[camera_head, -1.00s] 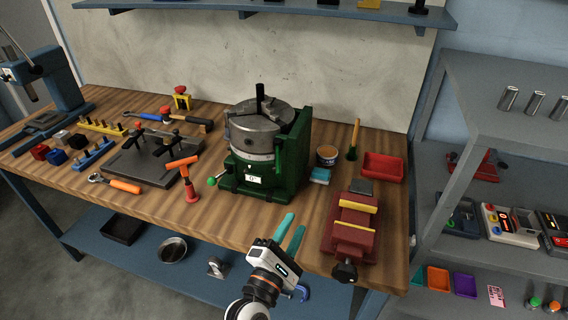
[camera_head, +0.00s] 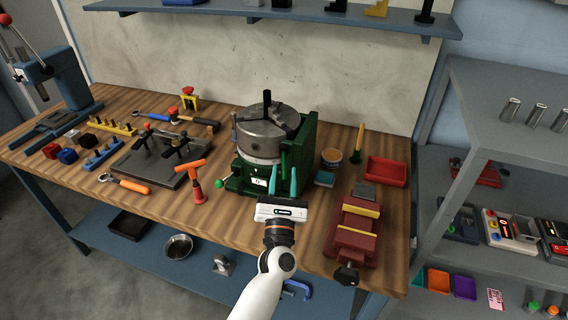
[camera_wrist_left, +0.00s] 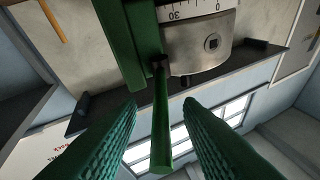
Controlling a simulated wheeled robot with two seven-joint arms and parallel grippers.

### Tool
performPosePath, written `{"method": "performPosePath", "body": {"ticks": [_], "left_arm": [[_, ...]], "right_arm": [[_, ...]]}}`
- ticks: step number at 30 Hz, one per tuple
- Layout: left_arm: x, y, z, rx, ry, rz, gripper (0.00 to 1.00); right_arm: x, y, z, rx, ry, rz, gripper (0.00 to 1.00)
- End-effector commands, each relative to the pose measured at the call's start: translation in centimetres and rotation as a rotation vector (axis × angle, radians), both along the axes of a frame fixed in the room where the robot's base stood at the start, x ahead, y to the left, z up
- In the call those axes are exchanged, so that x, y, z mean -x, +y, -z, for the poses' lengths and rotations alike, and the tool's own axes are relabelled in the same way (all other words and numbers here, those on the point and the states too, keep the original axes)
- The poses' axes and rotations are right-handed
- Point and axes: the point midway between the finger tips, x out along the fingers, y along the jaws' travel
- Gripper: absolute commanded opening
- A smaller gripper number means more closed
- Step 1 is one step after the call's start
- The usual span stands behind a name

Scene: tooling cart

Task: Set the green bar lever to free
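The green rotary table (camera_head: 262,182) stands on the wooden bench with a grey chuck (camera_head: 262,137) on top. Its green bar lever (camera_head: 283,164) hangs on its front right side; in the left wrist view the bar (camera_wrist_left: 162,125) points toward the camera from a dark pivot. My left gripper (camera_head: 283,178) is in front of the table, teal fingers pointing at it. In the left wrist view my left gripper (camera_wrist_left: 160,125) is open, with the bar's end between its fingers and visible gaps on both sides. My right gripper is not in view.
A red vise (camera_head: 352,232) stands close on the right. A green ball-ended handle (camera_head: 219,184) and an orange-red T-handled tool (camera_head: 198,180) are on the left.

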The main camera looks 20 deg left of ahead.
Motion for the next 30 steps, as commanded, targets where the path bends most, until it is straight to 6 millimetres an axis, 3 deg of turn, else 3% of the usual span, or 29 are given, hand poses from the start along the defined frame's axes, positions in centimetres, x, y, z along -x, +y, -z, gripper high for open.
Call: {"method": "performPosePath", "body": {"ticks": [6, 15, 16, 22, 30], "left_arm": [[-1.9, 0.5, -0.8, -0.001, 0.0, 0.0, 0.33], [-2.1, 0.5, -0.8, -0.002, 0.002, 0.0, 0.33], [-2.1, 0.5, -0.8, -0.002, 0.002, 0.0, 0.31], [-2.1, 0.5, -0.8, -0.002, 0.001, 0.0, 0.0], [-2.1, 0.5, -0.8, -0.002, 0.001, 0.001, 0.0]], "right_arm": [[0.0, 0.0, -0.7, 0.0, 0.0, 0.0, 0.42], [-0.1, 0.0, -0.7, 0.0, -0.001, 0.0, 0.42], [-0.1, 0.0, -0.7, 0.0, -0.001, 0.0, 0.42], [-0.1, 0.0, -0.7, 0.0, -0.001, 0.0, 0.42], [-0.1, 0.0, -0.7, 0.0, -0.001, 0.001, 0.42]]}}
